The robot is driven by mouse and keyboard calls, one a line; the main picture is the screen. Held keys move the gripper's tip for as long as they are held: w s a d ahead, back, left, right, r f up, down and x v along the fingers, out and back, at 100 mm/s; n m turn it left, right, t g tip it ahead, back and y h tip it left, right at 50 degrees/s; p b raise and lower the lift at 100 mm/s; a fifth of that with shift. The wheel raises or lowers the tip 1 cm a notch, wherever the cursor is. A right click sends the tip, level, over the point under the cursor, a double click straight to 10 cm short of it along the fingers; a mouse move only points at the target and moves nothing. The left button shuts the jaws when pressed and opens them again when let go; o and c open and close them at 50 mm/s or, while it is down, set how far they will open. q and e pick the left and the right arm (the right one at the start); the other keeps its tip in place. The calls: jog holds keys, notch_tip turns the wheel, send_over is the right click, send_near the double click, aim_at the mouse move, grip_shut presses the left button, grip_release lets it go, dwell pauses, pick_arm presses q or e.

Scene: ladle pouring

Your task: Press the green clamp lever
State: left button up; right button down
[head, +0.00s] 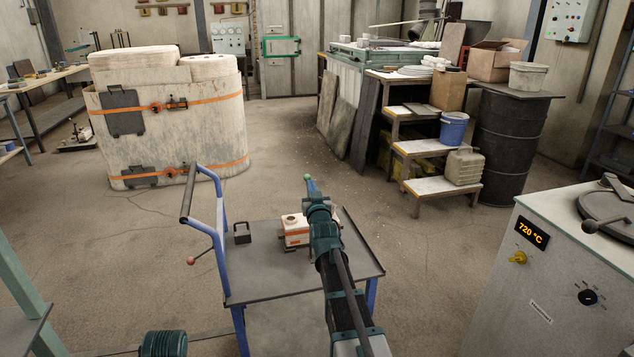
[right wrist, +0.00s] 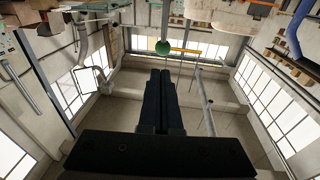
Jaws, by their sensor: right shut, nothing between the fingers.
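The green clamp lever shows as a round green knob (head: 308,177) just past the tip of my right arm in the head view. In the right wrist view the green knob (right wrist: 162,47) sits just beyond the fingertips, slightly left of centre. My right gripper (head: 314,192) is shut and empty; in the right wrist view its dark fingers (right wrist: 160,72) lie together and point toward the knob. I cannot tell whether they touch it. A small white box with an orange band (head: 296,231) stands on the trolley, partly hidden by my right arm. My left gripper is not in view.
A blue-framed trolley (head: 262,284) with a dark top is below my right arm. A small dark block (head: 242,233) lies on it. A large white mould (head: 165,115) with orange straps stands at the back left. A grey furnace (head: 560,260) is at right. Floor between is clear.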

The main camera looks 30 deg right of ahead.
aim_at(306, 178)
jog(key=w+g+p, duration=0.2)
jog(key=w+p, duration=0.1)
jog(key=w+d+g+y+p, duration=0.1)
jog(key=shift+w+f, duration=0.25)
jog(key=shift+f, duration=0.05)
jog(key=w+p, duration=0.1)
jog(key=w+g+p, duration=0.1)
jog(key=w+d+g+p, duration=0.1)
jog(key=p, duration=0.1)
jog(key=shift+w+f+y, duration=0.35)
jog(key=shift+y, duration=0.05)
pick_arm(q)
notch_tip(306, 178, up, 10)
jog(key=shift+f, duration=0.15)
pick_arm(e)
jog(key=w+d+f+g+y, duration=0.1)
jog(key=w+f+g, duration=0.4)
jog(key=f, duration=0.2)
jog(key=shift+w+d+f+n+g, duration=0.15)
jog(key=shift+w+f+n+g, duration=0.15)
jog(key=shift+w+f+n, duration=0.1)
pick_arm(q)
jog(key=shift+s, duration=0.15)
pick_arm(e)
jog(key=shift+y, duration=0.3)
jog(key=shift+s, duration=0.1)
